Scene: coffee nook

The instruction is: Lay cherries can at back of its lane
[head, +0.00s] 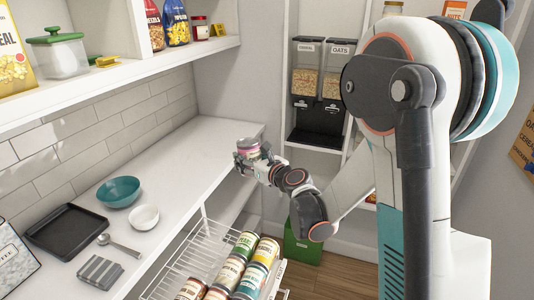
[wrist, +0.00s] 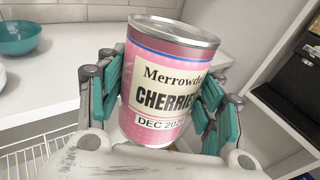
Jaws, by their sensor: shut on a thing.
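The cherries can (wrist: 165,85) is pink with a cream label and a silver lid. It stands nearly upright, slightly tilted, between the fingers of my gripper (wrist: 165,95), which is shut on it. In the head view the can (head: 248,146) is small, held in my gripper (head: 250,155) at the counter's far right end.
Cereal dispensers (head: 318,90) stand behind. A green box (head: 303,246) sits on the floor.

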